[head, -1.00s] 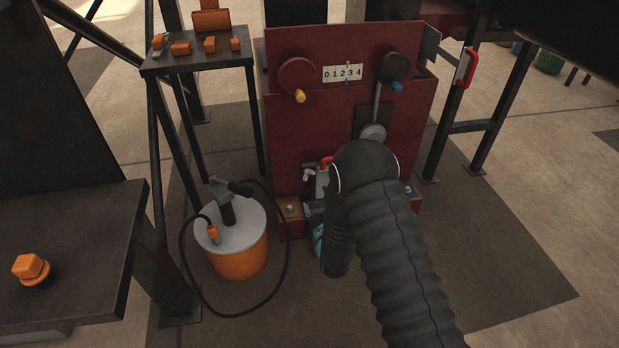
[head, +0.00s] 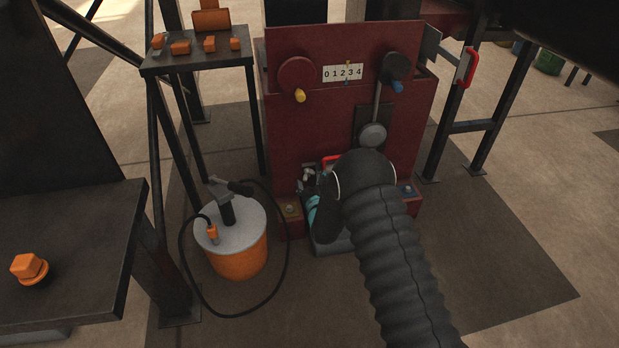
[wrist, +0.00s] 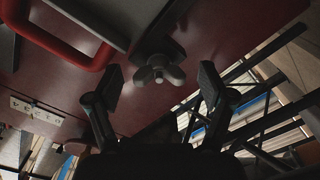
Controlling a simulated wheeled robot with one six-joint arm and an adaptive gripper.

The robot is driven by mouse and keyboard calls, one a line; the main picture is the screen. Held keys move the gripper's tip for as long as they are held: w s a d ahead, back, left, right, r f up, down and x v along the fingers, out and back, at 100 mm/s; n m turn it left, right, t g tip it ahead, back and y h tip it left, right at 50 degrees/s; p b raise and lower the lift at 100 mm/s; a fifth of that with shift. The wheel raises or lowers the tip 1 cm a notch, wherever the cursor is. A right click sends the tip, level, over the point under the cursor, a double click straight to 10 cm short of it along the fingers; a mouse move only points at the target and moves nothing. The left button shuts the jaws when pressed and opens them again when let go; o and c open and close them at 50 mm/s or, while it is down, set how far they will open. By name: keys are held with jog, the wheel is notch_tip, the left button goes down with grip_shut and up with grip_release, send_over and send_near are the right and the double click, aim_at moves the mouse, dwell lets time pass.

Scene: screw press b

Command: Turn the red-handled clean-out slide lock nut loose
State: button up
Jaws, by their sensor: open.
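The lock nut (wrist: 160,72) is a grey wing nut on the dark red press face, in the middle of the wrist view. In the head view the nut (head: 307,174) is small, just left of the red handle (head: 331,160). The red handle (wrist: 68,42) also shows at the upper left of the wrist view, on a grey plate. My gripper (wrist: 160,82) is open, with one finger on each side of the nut in the picture. I see no finger touching it. In the head view my arm hides most of the gripper.
An orange bucket with a grey lid (head: 239,255) and a black hose stand on the floor left of the press. A dark stand (head: 197,62) holds orange pieces. The press (head: 330,110) carries a number plate (head: 342,73) and knobs.

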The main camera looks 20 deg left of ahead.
jog(key=c, duration=1.2)
jog(key=shift+o, duration=0.2)
jog(key=shift+f+n+b, duration=0.2)
jog(key=shift+n+b, duration=0.2)
jog(key=shift+b, duration=0.8)
jog(key=shift+r+n+b, duration=0.2)
jog(key=shift+n+b, duration=0.2)
jog(key=shift+b, duration=0.25)
jog(key=o, duration=1.2)
jog(key=shift+c, duration=0.2)
